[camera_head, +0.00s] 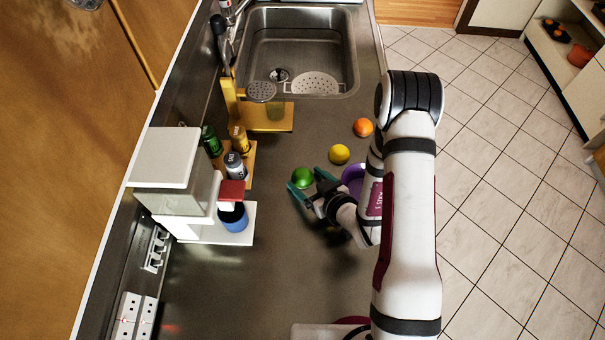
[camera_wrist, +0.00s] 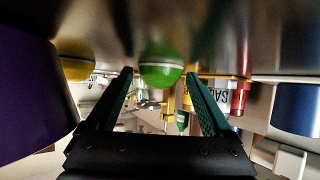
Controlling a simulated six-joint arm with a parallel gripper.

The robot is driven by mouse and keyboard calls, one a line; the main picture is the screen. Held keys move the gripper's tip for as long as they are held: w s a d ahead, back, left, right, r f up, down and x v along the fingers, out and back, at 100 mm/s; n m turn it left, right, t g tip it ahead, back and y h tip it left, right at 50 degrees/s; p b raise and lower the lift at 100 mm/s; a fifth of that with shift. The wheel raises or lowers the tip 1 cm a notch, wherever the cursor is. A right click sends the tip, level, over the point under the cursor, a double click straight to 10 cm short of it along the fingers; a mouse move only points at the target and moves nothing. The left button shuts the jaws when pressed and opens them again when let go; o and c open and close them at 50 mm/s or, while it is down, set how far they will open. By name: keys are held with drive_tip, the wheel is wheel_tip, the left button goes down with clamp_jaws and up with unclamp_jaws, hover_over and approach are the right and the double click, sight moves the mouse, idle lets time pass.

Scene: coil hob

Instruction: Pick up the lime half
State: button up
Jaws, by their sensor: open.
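The green lime (camera_head: 302,177) rests on the dark counter, just beyond my gripper's fingertips. In the wrist view the lime (camera_wrist: 162,75) shows between the tips, with a thin pale line across it; I cannot tell from this whether it is one half or two together. My gripper (camera_head: 308,183) is open and low over the counter, its teal fingers pointing toward the lime. In the wrist view my gripper (camera_wrist: 160,78) has empty space between its fingers, and the lime appears ahead of them. I cannot tell if either finger touches it.
A purple bowl (camera_head: 353,174) stands close right of my gripper, partly hidden by my arm. A yellow lemon (camera_head: 339,154) and an orange (camera_head: 363,127) lie beyond. A coffee machine (camera_head: 164,157) with a blue cup (camera_head: 234,218) and bottles (camera_head: 235,165) stand left. The front counter is clear.

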drive_tip(key=c, duration=1.1)
drive_tip(key=shift+r, duration=0.1)
